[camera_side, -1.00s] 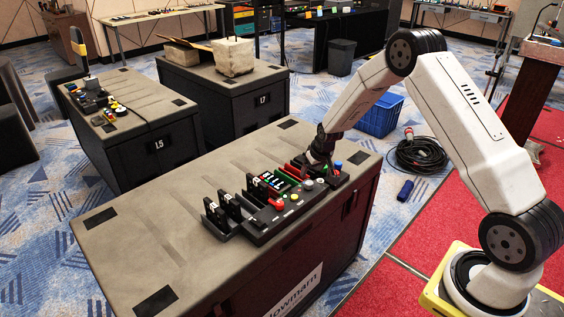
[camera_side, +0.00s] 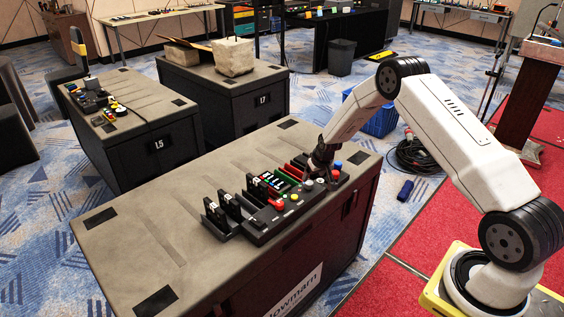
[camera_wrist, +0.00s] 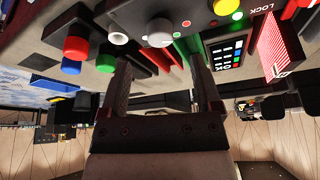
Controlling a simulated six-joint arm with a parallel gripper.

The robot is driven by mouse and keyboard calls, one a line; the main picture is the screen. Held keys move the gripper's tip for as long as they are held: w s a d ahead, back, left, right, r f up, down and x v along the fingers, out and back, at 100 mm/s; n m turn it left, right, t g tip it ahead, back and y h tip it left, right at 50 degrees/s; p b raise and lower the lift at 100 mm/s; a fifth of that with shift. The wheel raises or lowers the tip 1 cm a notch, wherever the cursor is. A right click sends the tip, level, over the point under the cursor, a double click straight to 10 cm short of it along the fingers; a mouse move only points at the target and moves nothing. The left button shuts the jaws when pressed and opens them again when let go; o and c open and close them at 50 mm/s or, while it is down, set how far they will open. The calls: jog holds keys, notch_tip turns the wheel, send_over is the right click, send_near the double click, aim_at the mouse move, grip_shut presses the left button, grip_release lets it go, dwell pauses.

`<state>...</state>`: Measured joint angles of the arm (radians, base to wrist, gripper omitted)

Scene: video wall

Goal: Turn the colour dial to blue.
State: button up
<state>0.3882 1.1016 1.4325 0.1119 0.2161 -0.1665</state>
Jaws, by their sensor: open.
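The control panel (camera_side: 262,228) is a long black unit on the near grey case. A round grey knob, which looks like the colour dial (camera_wrist: 159,31), shows in the wrist view just beyond and between my fingertips. I cannot tell which colour it points to.
Blue (camera_wrist: 70,66), red (camera_wrist: 76,48), white (camera_wrist: 118,38) and green (camera_wrist: 105,62) caps stand left of my fingers in the wrist view. A lit display (camera_wrist: 225,52) is at right. The case top (camera_side: 150,215) is clear at left.

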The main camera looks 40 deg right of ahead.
aim_at(310, 183)
jog(key=shift+x, duration=2.75)
grip_shut()
